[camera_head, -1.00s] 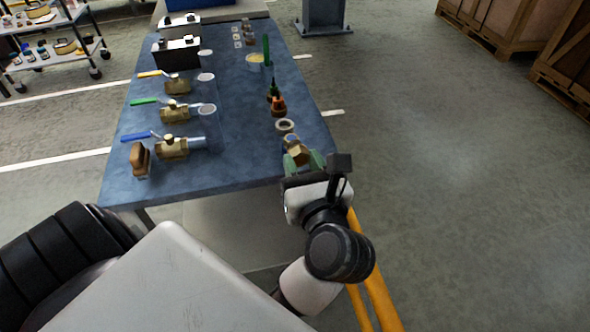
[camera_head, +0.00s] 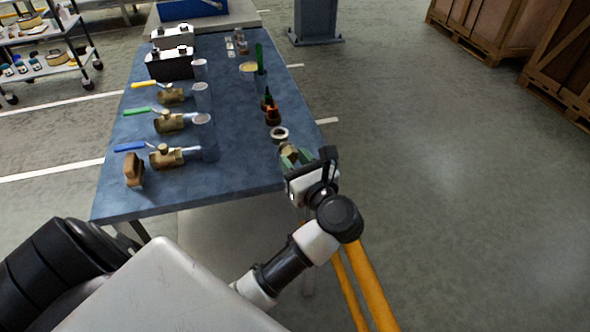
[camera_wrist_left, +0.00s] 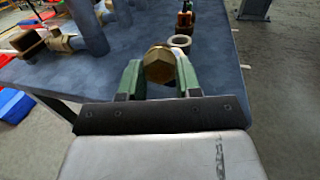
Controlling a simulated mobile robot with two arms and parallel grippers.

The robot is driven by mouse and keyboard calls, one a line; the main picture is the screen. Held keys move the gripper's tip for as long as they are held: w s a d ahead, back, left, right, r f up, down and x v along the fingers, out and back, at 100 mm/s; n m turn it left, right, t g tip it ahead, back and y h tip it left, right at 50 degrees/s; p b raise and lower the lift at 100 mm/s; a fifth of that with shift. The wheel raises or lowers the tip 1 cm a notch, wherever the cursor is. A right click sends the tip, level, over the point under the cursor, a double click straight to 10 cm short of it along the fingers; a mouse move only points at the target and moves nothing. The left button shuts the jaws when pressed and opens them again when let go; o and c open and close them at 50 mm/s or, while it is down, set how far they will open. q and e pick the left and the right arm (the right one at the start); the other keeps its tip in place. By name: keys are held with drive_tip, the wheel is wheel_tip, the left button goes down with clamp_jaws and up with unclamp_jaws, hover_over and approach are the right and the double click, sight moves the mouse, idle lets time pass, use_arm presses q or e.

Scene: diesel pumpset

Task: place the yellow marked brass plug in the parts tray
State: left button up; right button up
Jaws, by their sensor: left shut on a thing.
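My left gripper (camera_head: 291,158) is at the near right corner of the blue table (camera_head: 240,172). Its green fingers are closed on a brass plug with a hexagonal head. In the left wrist view the plug (camera_wrist_left: 159,65) sits between the two fingertips (camera_wrist_left: 159,76), its hex face toward the camera. I cannot make out a yellow mark on it. A pale ring (camera_head: 279,134) stands on the table just beyond the gripper. I cannot tell which thing is the parts tray; a blue container (camera_head: 193,10) is at the far end. My right gripper is not in view.
Brass valves with blue (camera_head: 130,147), green (camera_head: 137,111) and yellow (camera_head: 144,84) handles line the table's left side, beside grey cylinders (camera_head: 204,138). A dark-tipped orange item (camera_head: 272,116) and a cup (camera_head: 249,68) stand along the right. The table's middle is clear.

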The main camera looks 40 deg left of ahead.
use_arm(q)
wheel_tip(320, 180, down, 3)
drive_tip(key=o, duration=1)
drive_tip(key=shift+s, duration=0.1)
drive_tip(key=b+v, duration=0.2)
drive_tip(key=v, duration=1)
